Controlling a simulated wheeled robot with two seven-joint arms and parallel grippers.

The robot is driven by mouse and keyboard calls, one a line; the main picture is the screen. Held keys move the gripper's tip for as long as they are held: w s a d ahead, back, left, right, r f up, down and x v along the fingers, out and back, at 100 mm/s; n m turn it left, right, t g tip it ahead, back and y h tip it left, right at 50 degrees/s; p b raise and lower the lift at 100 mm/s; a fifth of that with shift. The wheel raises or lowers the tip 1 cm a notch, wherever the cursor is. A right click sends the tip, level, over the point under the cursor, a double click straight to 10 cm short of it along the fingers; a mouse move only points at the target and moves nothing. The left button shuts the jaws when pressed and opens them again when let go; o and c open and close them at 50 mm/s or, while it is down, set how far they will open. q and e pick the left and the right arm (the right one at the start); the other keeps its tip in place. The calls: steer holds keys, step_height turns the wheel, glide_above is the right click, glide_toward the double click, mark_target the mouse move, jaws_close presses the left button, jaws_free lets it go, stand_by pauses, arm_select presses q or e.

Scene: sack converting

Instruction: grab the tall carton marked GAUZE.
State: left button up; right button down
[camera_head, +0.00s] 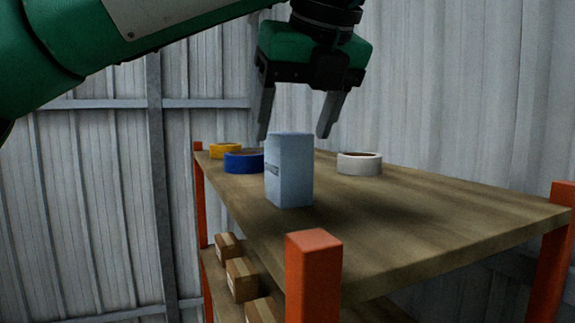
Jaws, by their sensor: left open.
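A tall pale blue-grey carton (290,170) stands upright near the front left edge of the wooden shelf top. A small dark label shows on its left face, too small to read. My left gripper (293,136) hangs above the carton, pointing down. Its fingers are apart and empty, one to the left and one to the right of the carton's top in the picture. I cannot tell whether the fingertips are level with the top or behind it. My right gripper is not in view.
The shelf top (420,225) has orange posts (314,270) at its corners. A blue tape roll (243,163) and a yellow one (225,151) lie left of the carton, a white roll (359,165) to the right. Small brown boxes (241,279) sit on the lower shelf. The shelf's right side is clear.

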mark_target(289, 133)
arm_select(q)
steer(key=shift+w+a+f+p, duration=0.15)
steer(key=shift+f+p, duration=0.25)
steer(key=p+x, duration=0.1)
steer(key=x, duration=0.3)
steer(key=shift+w+a+r+p, duration=0.1)
steer(key=shift+w+r+p, duration=0.05)
steer(key=shift+p, duration=0.2)
steer(key=shift+w+f, duration=0.1)
steer(key=shift+f, duration=0.2)
steer(key=c, duration=1.1)
steer(key=shift+o, duration=0.2)
steer(key=shift+r, duration=0.15)
